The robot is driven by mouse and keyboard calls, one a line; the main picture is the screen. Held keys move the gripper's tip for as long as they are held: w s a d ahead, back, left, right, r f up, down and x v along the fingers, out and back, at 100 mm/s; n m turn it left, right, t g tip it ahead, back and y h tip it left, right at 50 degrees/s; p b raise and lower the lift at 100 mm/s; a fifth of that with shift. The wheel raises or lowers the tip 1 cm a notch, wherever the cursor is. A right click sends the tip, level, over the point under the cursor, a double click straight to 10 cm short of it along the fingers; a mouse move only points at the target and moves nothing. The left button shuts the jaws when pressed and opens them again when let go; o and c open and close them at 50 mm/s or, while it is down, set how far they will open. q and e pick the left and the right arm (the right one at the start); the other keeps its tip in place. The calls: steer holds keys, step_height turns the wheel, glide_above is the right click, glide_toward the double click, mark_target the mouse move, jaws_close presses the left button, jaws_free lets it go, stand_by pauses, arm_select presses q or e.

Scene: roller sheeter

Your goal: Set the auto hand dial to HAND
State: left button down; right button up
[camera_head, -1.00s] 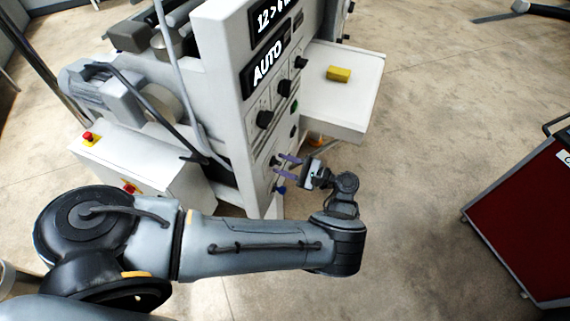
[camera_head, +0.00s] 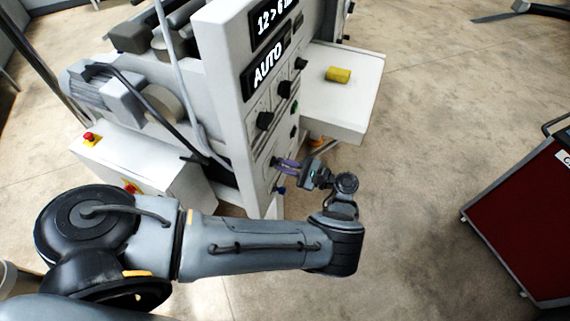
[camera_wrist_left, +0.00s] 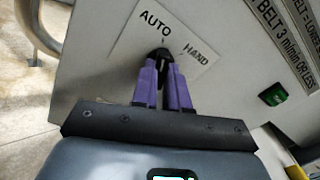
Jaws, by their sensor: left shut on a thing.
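The auto hand dial (camera_wrist_left: 161,54) is a small black knob on a white plate (camera_wrist_left: 135,48) with the words AUTO and HAND, in the left wrist view. It sits on the front panel of the white sheeter (camera_head: 222,85). My left gripper (camera_wrist_left: 165,80) has purple fingers, and they are shut on the dial, one at each side. The dial's tip shows above the fingers, near the mark under AUTO. In the head view the left gripper (camera_head: 281,163) touches the low part of the panel, and its fingers hide the dial. My right gripper is not in view.
Larger black knobs (camera_head: 264,120) and a display reading AUTO (camera_head: 267,68) are higher on the panel. A green button (camera_wrist_left: 273,94) is right of the dial. A white side table (camera_head: 345,105) holds a yellow block (camera_head: 339,74). A red cabinet (camera_head: 525,215) stands at right.

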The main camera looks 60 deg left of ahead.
arm_select(q)
steer(key=m+p, duration=0.2)
steer(key=m, duration=0.1)
steer(key=shift+r, duration=0.15)
steer(key=m+p, duration=0.1)
steer(key=m, duration=0.1)
steer(key=shift+m+p, duration=0.3)
steer(key=shift+m, duration=0.1)
steer(key=m+p, duration=0.1)
steer(key=m, duration=0.2)
steer(key=shift+m, duration=0.4)
steer(key=shift+m+p, duration=0.45)
steer(key=shift+m, duration=0.25)
steer(key=c, duration=1.1)
jaws_free()
steer(key=shift+c, duration=0.2)
